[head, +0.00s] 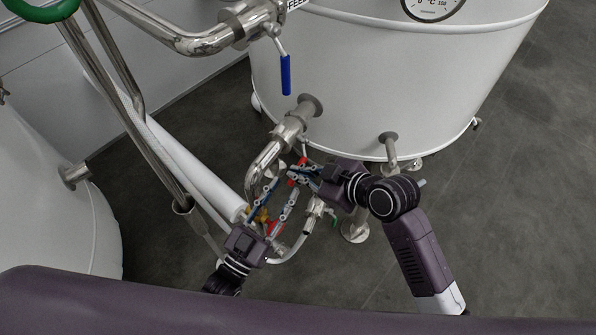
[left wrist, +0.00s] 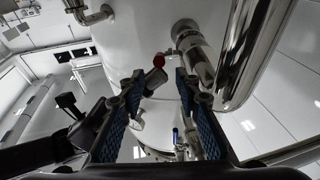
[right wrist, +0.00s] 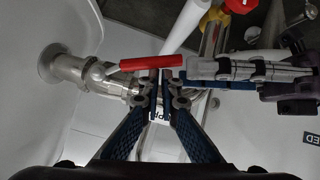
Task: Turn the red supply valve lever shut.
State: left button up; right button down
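The red lever (right wrist: 152,63) sits on a steel valve at the white tank's outlet pipe (head: 290,128). In the head view only a small part of the lever (head: 303,160) shows among the fingers. My right gripper (right wrist: 161,78) has its fingertips close together right at the lever; the lever lies across them, and I see nothing clearly pinched between them. In the head view it (head: 296,172) comes in from the right. My left gripper (left wrist: 160,78) is open, its fingers apart, with the lever's red end (left wrist: 158,61) seen beyond and between the tips.
A blue lever (head: 286,75) hangs from the upper pipe. A white pipe (head: 190,165) runs diagonally at left. Open floor (head: 500,220) lies right.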

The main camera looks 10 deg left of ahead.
pick_arm(q)
jog(key=v, duration=0.7)
jog(key=s+a+f+n+g+y, duration=0.2)
jog(key=a+f, duration=0.1)
jog(key=f, duration=0.6)
jog(key=s+a+f+n+g+y, duration=0.1)
jog(key=s+a+f+g+y, duration=0.15)
jog(key=f, duration=0.75)
jog(key=s+a+f+n+g+y, duration=0.2)
jog(key=a+f+g, duration=0.1)
jog(key=f, duration=0.6)
jog(key=s+a+f+m+g+y, duration=0.1)
jog(key=s+a+f+g, duration=0.1)
jog(key=s+f+g, duration=0.3)
jog(key=s+a+f+m+g+y, duration=0.1)
jog(key=s+f+g, duration=0.4)
jog(key=s+f, duration=0.7)
jog(key=s+a, duration=0.1)
jog(key=s, duration=0.6)
jog(key=shift+y, duration=0.35)
pick_arm(e)
jog(key=shift+f, duration=0.3)
